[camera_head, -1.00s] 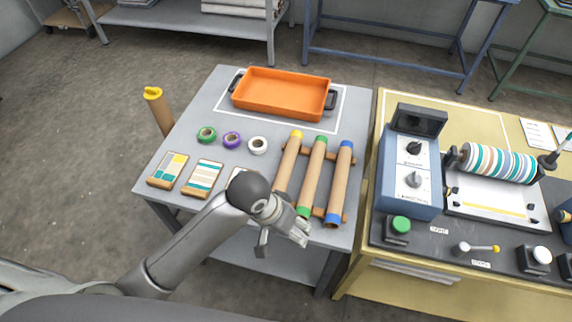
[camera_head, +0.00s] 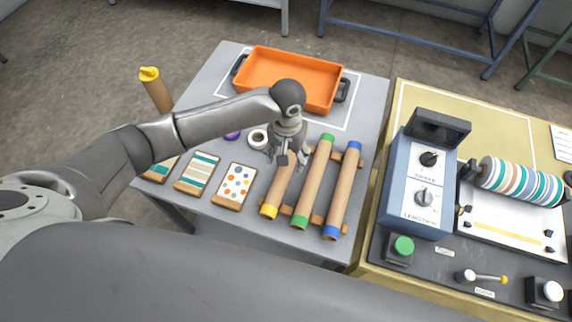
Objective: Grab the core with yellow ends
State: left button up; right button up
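The core with yellow ends (camera_head: 278,190) is a brown tube lying on the left of a wooden rack. Its near yellow end shows; my gripper hides its far end. Beside it lie a core with green ends (camera_head: 314,180) and one with blue ends (camera_head: 342,190). My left gripper (camera_head: 288,160) points down over the far part of the yellow-ended core. Its fingers look spread; whether they touch the core I cannot tell. My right gripper is not in view.
An orange tray (camera_head: 290,75) stands behind the gripper. A white tape roll (camera_head: 257,139) and a dotted card (camera_head: 235,186) lie left of the cores. A brown tube with a yellow top (camera_head: 155,90) stands at the table's left. A blue control box (camera_head: 420,180) stands right.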

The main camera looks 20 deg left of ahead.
aim_at(285, 169)
pick_arm(q)
jog(key=shift+f, duration=0.5)
jog(key=shift+w+f, duration=0.15)
jog(key=shift+f, duration=0.2)
jog(key=shift+w+f, duration=0.15)
jog(key=shift+f, duration=0.2)
jog(key=f, duration=0.1)
jog(key=f+p, duration=0.1)
jog(key=f, duration=0.2)
jog(key=shift+w+a+p, duration=0.1)
jog(key=shift+a+p, duration=0.2)
jog(key=shift+f, duration=0.35)
jog(key=shift+c, duration=1.3)
jog(key=c, duration=0.9)
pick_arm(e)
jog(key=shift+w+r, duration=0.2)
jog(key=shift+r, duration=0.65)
